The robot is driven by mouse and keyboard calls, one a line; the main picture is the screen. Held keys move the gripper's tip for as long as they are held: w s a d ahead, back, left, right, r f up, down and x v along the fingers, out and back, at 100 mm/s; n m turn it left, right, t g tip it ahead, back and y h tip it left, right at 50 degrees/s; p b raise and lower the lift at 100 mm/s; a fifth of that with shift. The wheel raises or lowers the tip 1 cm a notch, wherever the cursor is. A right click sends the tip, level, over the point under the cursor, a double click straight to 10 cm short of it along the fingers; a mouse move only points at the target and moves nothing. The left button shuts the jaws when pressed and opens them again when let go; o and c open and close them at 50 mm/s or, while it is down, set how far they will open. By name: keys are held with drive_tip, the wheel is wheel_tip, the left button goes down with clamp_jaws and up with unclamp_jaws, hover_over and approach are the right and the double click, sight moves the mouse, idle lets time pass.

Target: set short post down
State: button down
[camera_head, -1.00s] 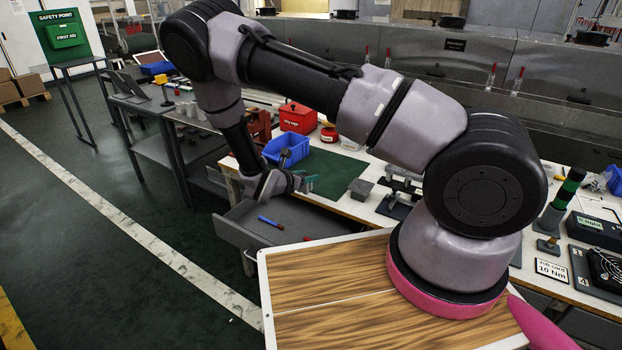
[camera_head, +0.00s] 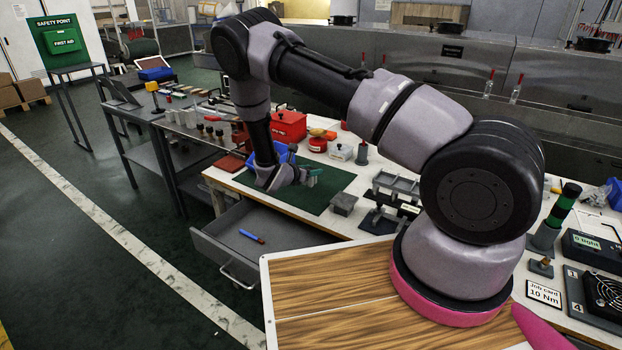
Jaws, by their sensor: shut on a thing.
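My gripper (camera_head: 312,177) is at the end of my arm, low over the left part of the green mat (camera_head: 338,181) on the workbench.
A blue bin (camera_head: 281,153) stands just behind my wrist, partly hidden by it. A grey block (camera_head: 343,204) sits at the mat's right edge. An open drawer (camera_head: 225,252) juts out below, holding a blue-and-red tool (camera_head: 251,236). A red box (camera_head: 288,126) stands farther back.

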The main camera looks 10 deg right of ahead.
drive_tip(key=shift+f, duration=1.6)
drive_tip(key=shift+f, duration=0.2)
drive_tip(key=shift+c, duration=1.6)
unclamp_jaws()
drive_tip(key=shift+r, duration=0.1)
